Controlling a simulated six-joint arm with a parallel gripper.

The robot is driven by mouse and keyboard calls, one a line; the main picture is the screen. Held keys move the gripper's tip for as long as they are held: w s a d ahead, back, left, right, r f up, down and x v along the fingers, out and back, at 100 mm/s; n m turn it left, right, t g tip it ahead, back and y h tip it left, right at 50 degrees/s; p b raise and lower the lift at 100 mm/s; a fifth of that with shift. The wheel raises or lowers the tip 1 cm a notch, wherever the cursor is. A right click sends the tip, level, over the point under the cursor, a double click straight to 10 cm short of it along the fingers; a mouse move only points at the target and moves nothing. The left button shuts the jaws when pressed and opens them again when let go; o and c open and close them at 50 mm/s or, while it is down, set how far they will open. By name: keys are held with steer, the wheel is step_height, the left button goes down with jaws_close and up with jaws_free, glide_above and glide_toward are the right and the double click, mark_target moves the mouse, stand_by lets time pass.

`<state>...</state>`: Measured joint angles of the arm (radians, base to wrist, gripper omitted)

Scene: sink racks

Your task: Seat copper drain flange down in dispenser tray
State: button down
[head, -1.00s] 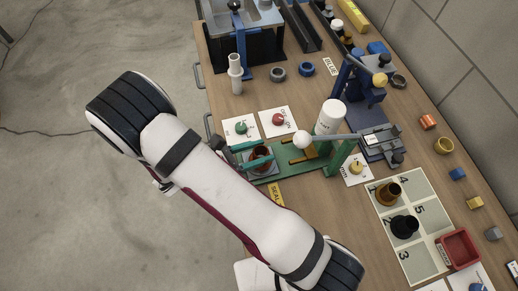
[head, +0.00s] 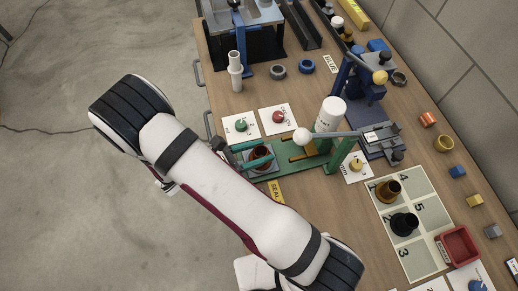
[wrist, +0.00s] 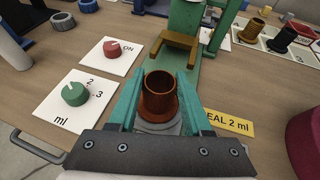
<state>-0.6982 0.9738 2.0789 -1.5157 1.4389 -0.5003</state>
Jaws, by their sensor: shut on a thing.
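The copper drain flange (wrist: 160,97) stands upright between the teal fingers of my gripper (wrist: 159,84) in the wrist view, its narrow tube up and wide rim down. My gripper is shut on it. Just under it is a pale grey round seat (wrist: 158,128) of the dispenser tray; I cannot tell whether the rim rests on it. In the head view the copper flange (head: 260,153) is between the fingers at the left end of the green dispenser base (head: 291,166), partly hidden by my gripper.
Brown and black flanged pieces stand on a numbered mat (head: 425,227) at the right. The dispenser's green post (head: 341,154) and lever knob (head: 302,137) rise close to my gripper. Cards with a green knob (wrist: 75,94) and a red knob (wrist: 112,49) lie left of it.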

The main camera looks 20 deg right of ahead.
steer(key=shift+c, duration=1.3)
jaws_free()
steer(key=v, duration=1.5)
steer(key=shift+s+a, duration=0.15)
steer(key=shift+a, duration=0.2)
steer(key=shift+r, duration=0.15)
